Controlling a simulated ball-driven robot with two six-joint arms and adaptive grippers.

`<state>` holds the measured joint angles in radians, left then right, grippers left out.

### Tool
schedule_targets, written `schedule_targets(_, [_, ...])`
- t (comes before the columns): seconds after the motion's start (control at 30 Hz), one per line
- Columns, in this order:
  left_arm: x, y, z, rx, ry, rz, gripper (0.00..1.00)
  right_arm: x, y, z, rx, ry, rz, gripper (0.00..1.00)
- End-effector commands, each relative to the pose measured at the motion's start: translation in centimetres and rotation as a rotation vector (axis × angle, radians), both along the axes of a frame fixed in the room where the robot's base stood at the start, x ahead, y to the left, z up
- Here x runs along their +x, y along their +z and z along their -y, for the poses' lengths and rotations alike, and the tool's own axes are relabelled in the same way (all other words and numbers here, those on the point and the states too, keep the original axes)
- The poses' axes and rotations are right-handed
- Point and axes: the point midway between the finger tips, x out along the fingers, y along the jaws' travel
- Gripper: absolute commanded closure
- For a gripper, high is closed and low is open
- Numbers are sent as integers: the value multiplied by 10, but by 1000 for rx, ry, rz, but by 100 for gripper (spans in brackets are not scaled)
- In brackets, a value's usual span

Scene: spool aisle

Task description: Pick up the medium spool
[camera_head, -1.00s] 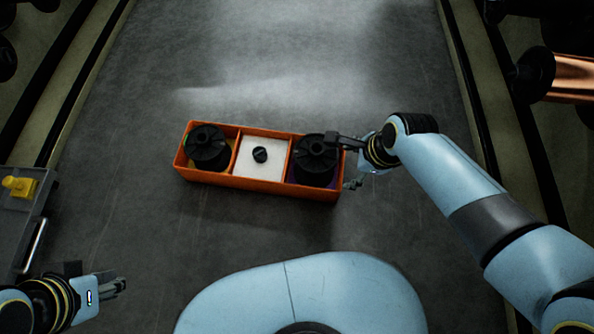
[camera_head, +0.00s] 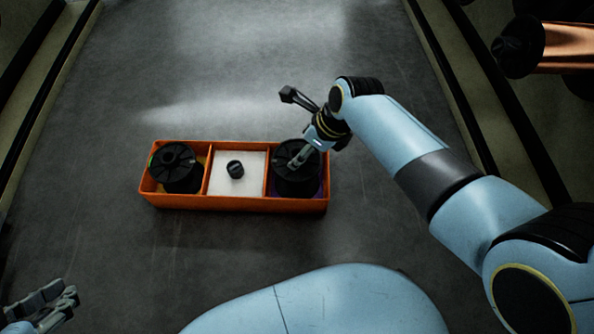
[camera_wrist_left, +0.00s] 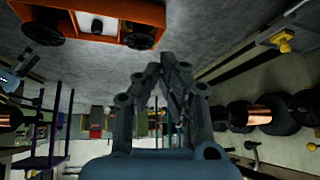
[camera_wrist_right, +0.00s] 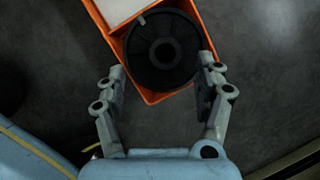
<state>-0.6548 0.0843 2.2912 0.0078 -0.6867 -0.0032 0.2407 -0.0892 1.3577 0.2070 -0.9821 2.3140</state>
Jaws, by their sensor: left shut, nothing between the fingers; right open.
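An orange crate (camera_head: 235,203) with three compartments lies on the floor. Its left compartment holds a wide black spool (camera_head: 178,168), its middle one a small black spool (camera_head: 235,169) on a white bottom, and its right one another wide black spool (camera_head: 297,180). I cannot tell for certain which is the medium spool. My right gripper (camera_head: 294,126) is open and empty at the right-hand spool, one finger over its top. In the right wrist view that spool (camera_wrist_right: 162,52) lies beyond and between the spread fingers. My left gripper (camera_head: 66,296) is shut and empty, low at the left.
Racks with dark-flanged copper spools (camera_head: 568,48) stand at the right. Rails run along both sides of the grey floor (camera_head: 90,225). In the left wrist view a yellow item (camera_wrist_left: 284,42) sits on a grey unit. Floor around the crate is clear.

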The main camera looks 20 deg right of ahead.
Motion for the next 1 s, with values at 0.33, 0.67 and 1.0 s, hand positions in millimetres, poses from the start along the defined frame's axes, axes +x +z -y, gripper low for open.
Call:
schedule_targets(0.33, [-5, -28, 2, -4, -10, 189, 100, 7, -22, -1, 0, 0, -3, 30])
schedule_targets(0.67, [14, -9, 8, -13, -40, 503, 100, 15, -43, -5, 0, 0, -4, 30])
schedule_targets(1.0, [31, 17, 11, -16, -58, 662, 100, 19, -47, -8, -1, 0, 1, 30])
